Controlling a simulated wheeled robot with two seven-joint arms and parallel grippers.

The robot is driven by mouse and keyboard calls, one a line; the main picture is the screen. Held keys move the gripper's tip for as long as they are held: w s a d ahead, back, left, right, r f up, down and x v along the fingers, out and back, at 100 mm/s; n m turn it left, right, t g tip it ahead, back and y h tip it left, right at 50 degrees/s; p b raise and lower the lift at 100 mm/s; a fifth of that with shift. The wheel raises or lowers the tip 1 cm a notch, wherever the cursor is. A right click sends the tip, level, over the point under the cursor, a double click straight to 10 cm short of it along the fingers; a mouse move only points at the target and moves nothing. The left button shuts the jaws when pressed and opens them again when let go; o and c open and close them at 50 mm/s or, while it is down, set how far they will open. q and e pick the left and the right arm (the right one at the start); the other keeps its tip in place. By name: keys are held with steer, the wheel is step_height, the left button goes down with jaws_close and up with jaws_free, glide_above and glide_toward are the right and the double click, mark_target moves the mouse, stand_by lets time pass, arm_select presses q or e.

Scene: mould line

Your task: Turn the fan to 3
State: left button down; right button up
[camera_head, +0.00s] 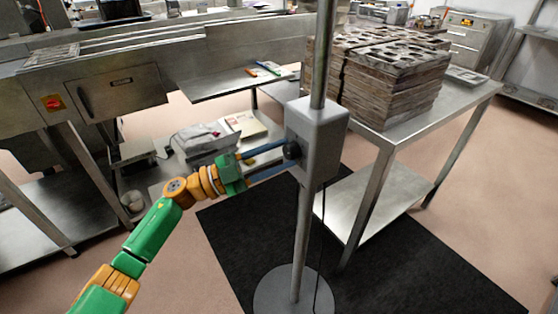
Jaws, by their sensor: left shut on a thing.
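The fan stands upright on a round grey base (291,291) with a metal pole (302,237). A grey control box (325,137) sits on the pole. A dark round knob (292,150) is on the box's left-facing side. My left gripper (287,157) reaches in from the left, with its two blue fingers at the knob and shut on it. The fingertips partly cover the knob, and no number marks can be read. The fan's head is above the picture. My right gripper is not in view.
A steel table (405,126) with stacked moulds (395,85) stands right behind the fan. A steel machine (120,90) with a shelf is at the left. A black mat (400,270) lies under the fan. A dark cord hangs beside the pole.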

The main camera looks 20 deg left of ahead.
arm_select(q)
steer(key=m+g, duration=0.2)
steer(key=m, duration=0.2)
steer(key=shift+r, duration=0.1)
steer(key=m, duration=0.2)
steer(key=m+y, duration=0.1)
steer(key=m, duration=0.1)
steer(key=shift+a+r+g, duration=0.1)
steer(key=shift+r+g, duration=0.15)
steer(key=shift+g, duration=0.15)
steer(key=m+y, duration=0.1)
steer(key=m, duration=0.1)
steer(key=m+p, duration=0.1)
steer(key=m, duration=0.1)
steer(key=shift+r+g+y, duration=0.2)
steer(key=shift+g+y, duration=0.1)
steer(key=shift+y, duration=0.1)
steer(key=shift+m+y+p, duration=0.75)
steer(key=shift+m+y, duration=0.05)
steer(key=shift+m, duration=0.7)
steer(key=shift+c, duration=2.2)
jaws_free()
steer(key=shift+r, duration=0.1)
